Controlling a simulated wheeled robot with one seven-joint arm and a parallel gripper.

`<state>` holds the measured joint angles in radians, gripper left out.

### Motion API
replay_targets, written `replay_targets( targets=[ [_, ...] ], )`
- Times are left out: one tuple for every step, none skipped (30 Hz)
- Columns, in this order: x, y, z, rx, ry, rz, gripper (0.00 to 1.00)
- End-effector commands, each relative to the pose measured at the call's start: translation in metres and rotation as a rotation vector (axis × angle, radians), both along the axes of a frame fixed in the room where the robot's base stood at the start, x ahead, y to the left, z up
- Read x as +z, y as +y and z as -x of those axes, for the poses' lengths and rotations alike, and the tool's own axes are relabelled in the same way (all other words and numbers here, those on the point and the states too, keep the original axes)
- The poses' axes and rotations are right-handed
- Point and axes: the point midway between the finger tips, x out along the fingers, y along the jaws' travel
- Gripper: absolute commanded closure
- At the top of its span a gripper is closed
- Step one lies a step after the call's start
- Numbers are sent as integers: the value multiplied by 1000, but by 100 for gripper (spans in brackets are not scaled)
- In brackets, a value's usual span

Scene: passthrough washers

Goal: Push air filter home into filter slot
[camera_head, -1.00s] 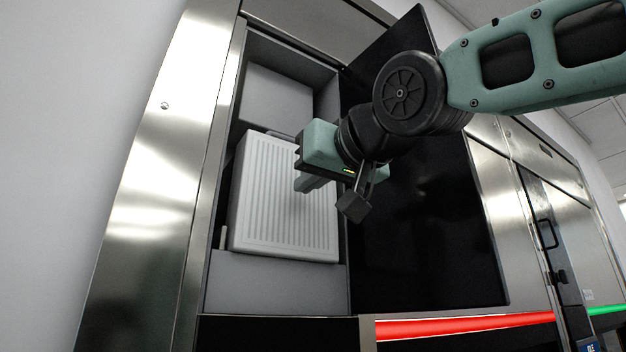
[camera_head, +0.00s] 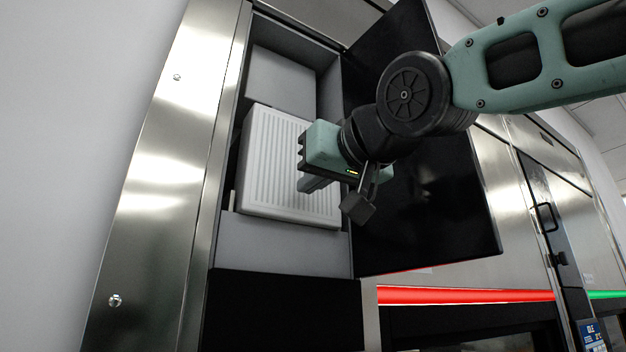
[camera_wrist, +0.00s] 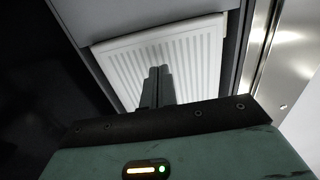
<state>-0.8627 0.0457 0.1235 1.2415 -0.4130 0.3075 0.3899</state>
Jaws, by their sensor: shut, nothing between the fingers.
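The air filter (camera_head: 268,165), a white ribbed block, sits upright in the grey filter slot (camera_head: 280,250) behind the open door. Its front edges and side still show in the head view, and a dark gap shows along its left side. My gripper (camera_head: 306,187) is shut and empty in front of the filter's right half. In the wrist view, the closed fingers (camera_wrist: 157,80) point at the ribbed face of the filter (camera_wrist: 190,55). I cannot tell whether the fingertips touch it.
The black door (camera_head: 430,220) stands open to the right of the slot, close behind my arm. Steel panels (camera_head: 165,170) flank the slot on the left. A red light strip (camera_head: 465,295) runs below the door. A small screen (camera_head: 592,335) is at the lower right.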

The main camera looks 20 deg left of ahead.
Motion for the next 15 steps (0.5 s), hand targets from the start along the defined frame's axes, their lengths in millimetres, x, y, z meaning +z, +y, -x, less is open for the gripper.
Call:
replay_targets(
  targets=[
    [0,1,-1,0,0,0,100],
    [0,2,-1,0,0,0,100],
    [0,3,-2,0,0,0,100],
    [0,3,-3,0,0,0,100],
    [0,4,-3,0,1,1,100],
    [0,5,-4,0,1,1,100],
    [0,6,-5,0,1,1,100],
    [0,6,-5,0,1,1,100],
    [0,7,-6,0,1,1,100],
    [0,8,-7,0,1,1,100],
    [0,8,-7,0,1,1,100],
    [0,9,-8,0,1,1,100],
    [0,10,-8,0,1,1,100],
    [0,10,-9,0,1,1,100],
    [0,11,-10,0,0,0,100]
  ],
)
